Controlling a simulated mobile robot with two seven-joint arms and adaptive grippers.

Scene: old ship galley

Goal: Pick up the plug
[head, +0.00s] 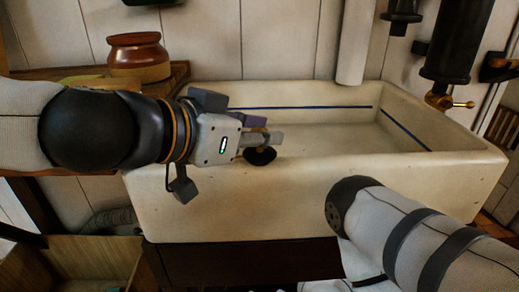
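The plug (260,157) is a small round black disc at the front rim of the white sink, left of its middle. My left gripper (262,133) comes in from the left. Its grey fingers are right over the plug and overlap its upper part in the head view. The fingers look close together, but whether they touch or grip the plug cannot be told. The top of the plug is partly hidden by the fingers. Part of my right arm shows at the lower right; its gripper is not in view.
The white sink (330,195) has a raised rim and a blue line inside. A brown and tan jar (139,58) stands on a wooden shelf at the upper left. A black pump with a brass tap (449,102) hangs over the right end. The basin's right part looks clear.

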